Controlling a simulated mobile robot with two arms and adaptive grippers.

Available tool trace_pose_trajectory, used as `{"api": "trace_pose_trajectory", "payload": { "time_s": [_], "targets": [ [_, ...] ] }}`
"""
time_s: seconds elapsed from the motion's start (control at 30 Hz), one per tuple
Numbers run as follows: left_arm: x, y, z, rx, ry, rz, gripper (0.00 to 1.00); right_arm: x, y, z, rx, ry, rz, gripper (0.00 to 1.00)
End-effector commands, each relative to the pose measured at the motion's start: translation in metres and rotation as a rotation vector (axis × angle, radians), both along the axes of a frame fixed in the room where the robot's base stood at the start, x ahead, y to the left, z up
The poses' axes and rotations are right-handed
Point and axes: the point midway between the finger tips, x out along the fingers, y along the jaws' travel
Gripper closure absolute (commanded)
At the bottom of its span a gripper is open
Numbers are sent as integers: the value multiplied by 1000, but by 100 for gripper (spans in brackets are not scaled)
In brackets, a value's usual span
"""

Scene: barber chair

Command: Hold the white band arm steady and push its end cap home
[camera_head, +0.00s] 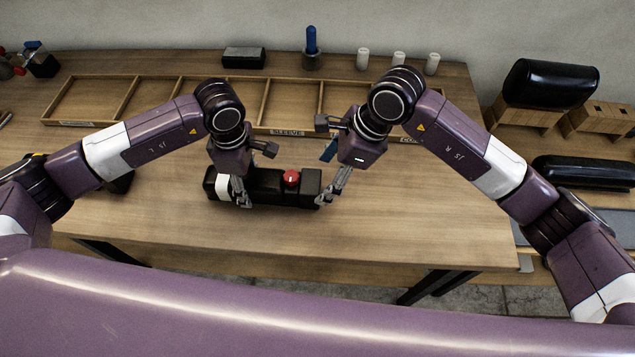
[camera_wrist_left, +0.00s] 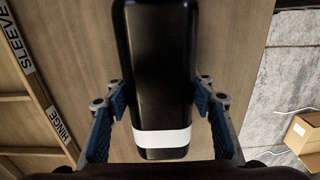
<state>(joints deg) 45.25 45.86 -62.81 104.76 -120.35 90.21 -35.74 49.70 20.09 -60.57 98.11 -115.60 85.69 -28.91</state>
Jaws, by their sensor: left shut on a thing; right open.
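The white band arm (camera_head: 262,182) is a long black padded piece lying across the table's middle, with a white band near its left end. My left gripper (camera_head: 240,194) is shut on it beside the band. The left wrist view also shows the arm (camera_wrist_left: 155,70) between my two blue-padded fingers (camera_wrist_left: 160,100). A boxy black part (camera_head: 311,184) at the right end looks like the end cap; whether a gap is left there I cannot tell. My right gripper (camera_head: 331,193) is open and empty, just right of that end.
A red round knob (camera_head: 291,177) shows near the arm's right end. A divided wooden tray (camera_head: 140,101) with labels lies behind. A blue-handled tool (camera_head: 311,45), white cylinders (camera_head: 363,59) and a black block (camera_head: 244,57) stand at the back. The table front is clear.

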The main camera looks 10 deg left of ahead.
Motion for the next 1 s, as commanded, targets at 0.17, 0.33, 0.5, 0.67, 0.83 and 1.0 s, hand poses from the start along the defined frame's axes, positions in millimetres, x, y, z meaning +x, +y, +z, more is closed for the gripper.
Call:
{"api": "trace_pose_trajectory", "payload": {
  "time_s": [0.17,0.33,0.5,0.67,0.83,1.0],
  "targets": [
    [0,0,0,-1,0,0,97,2,-13,33,1,-3,0,30],
    [0,0,0,0,0,1,97,1,-20,48,1,0,-1,30],
    [0,0,0,0,0,1,97,1,-21,52,1,0,-1,30],
    [0,1,0,1,0,1,97,1,-21,52,1,1,-1,30],
    [0,1,0,1,0,1,44,1,-21,52,1,1,-1,30],
    [0,1,0,1,0,1,30,1,-21,52,1,1,-1,30]
  ]
}}
